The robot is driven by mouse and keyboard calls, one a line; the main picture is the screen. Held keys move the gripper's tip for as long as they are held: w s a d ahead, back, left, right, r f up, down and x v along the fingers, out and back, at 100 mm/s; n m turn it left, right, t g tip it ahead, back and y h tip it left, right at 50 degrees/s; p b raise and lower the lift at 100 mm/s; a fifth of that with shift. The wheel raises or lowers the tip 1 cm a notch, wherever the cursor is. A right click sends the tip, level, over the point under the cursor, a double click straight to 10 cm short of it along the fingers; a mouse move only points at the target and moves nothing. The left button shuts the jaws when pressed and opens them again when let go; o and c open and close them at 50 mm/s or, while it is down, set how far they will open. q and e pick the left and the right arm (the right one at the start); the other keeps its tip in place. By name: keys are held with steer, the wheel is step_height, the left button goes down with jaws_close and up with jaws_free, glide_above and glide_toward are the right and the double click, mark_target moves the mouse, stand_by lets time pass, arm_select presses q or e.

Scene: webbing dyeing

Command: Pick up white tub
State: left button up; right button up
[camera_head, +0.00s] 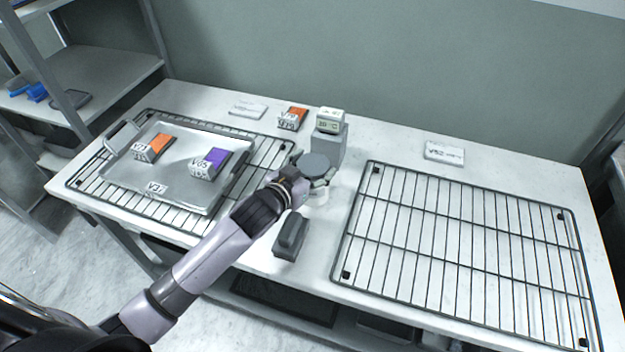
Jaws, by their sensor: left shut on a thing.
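The white tub (321,198) is near the middle of the table in the head view. It appears to have a round dark grey lid (313,162), and only a little of its white side shows. My left gripper (316,182) reaches in from the lower left and is shut on the tub, with its fingers around the side below the lid. The gripper hides much of the tub. I cannot tell whether the tub touches the table. My right gripper is not in view.
A grey device with a temperature display (329,122) stands just behind the tub. A dark grey block (290,236) lies in front. A metal tray (184,188) with orange and purple labelled pieces sits on the left rack. An empty wire rack (464,246) covers the right side.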

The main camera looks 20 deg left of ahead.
arm_select(q)
steer(key=c, duration=0.7)
steer(key=shift+d+r, duration=0.1)
steer(key=shift+c, duration=0.2)
